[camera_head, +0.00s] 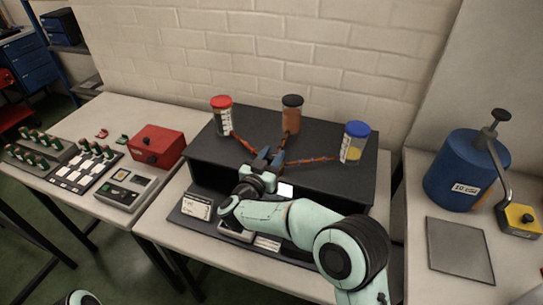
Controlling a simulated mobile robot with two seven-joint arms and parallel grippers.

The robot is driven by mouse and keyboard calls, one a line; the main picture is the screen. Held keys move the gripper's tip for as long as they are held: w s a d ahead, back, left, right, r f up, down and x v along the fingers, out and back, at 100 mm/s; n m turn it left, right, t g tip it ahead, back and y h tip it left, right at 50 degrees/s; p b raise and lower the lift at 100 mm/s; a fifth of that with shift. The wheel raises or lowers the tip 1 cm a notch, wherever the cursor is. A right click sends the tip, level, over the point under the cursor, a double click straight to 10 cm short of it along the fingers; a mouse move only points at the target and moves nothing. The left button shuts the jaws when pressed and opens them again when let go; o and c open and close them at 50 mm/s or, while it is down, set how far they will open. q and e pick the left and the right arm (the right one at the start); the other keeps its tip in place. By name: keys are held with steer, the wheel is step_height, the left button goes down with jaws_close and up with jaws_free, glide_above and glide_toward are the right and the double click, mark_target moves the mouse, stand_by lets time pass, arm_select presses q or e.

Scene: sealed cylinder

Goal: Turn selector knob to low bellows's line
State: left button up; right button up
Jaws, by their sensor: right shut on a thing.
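Three clear cylinders stand on the black stand: a red-capped one (222,118) at left, a black-capped one with orange-brown inside (291,116) at the middle back, and a blue-capped one with yellow low inside (353,145) at right. An orange line runs from each toward one spot at the stand's front. My right gripper (269,158) is there, pointing away from me and shut on what appears to be the selector knob. The knob is hidden by the fingers, so its pointing direction cannot be told. My left gripper is out of view.
The black stand (335,178) has a small lit display (286,190) and a label card (197,207) near its front. A red box (157,146) and switch panels are left. A blue tank (457,172) with a lever and a grey plate (460,250) are right.

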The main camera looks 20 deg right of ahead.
steer(key=o, duration=0.9)
steer(key=b+v, duration=0.1)
steer(key=v, duration=1.2)
steer(key=shift+s+r+b, duration=0.1)
steer(key=shift+s+b, duration=0.05)
steer(key=shift+b, duration=0.15)
steer(key=shift+a, duration=0.1)
